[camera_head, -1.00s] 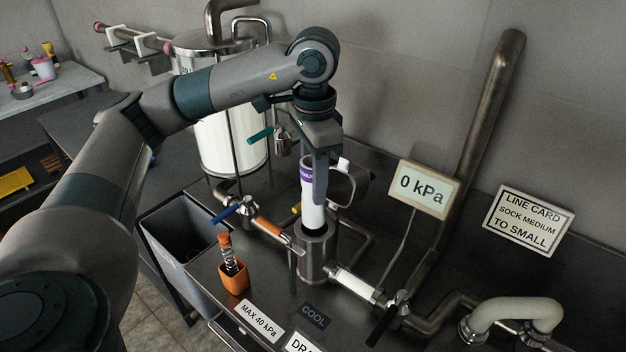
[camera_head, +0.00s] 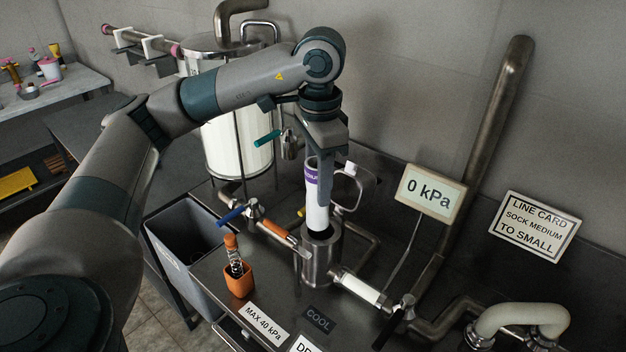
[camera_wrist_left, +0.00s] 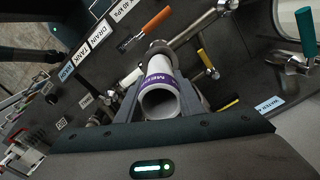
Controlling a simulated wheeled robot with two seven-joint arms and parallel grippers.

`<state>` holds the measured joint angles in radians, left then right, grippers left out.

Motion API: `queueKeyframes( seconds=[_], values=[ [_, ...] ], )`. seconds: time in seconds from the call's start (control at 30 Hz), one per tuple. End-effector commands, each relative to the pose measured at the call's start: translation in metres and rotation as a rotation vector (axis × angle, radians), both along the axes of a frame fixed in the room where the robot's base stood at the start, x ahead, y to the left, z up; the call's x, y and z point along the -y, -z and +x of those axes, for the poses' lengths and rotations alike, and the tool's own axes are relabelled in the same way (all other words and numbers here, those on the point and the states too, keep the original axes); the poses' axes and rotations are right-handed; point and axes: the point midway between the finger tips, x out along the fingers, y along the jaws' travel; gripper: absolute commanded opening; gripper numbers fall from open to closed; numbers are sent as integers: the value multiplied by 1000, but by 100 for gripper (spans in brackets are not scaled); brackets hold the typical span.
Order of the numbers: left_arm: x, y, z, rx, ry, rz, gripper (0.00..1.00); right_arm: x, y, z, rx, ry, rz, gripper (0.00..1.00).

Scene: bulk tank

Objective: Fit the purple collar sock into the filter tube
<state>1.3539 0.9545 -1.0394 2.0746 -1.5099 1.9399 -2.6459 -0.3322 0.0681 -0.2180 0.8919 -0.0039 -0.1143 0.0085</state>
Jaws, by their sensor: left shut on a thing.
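The white sock with a purple collar (camera_head: 311,178) is upright in my left gripper (camera_head: 316,192). The gripper is shut on its upper part, with the fingers pointing down. The sock's lower end is at the mouth of the steel filter tube (camera_head: 321,262). I cannot tell how far, if at all, it is inside. In the left wrist view the sock's round open top and purple collar (camera_wrist_left: 161,79) show between the two fingers, with the tube mouth partly hidden beyond it. My right gripper is not in view.
An orange-handled brush stands in an orange holder (camera_head: 239,282) at front left. A grey bin (camera_head: 187,249) is left of it. Pipes and valves, including a blue handle (camera_head: 231,215), surround the tube. The gauge (camera_head: 431,193) reads 0 kPa.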

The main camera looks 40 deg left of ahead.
Motion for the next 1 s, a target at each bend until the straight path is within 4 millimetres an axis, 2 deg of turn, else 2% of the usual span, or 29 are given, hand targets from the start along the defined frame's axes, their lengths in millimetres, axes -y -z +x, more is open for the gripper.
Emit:
queueKeyframes(
  seconds=[0.03,1.0],
  values=[
    [0,10,0,0,0,0,8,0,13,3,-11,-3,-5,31],
    [0,10,0,0,0,0,8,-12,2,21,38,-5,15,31]
  ],
)
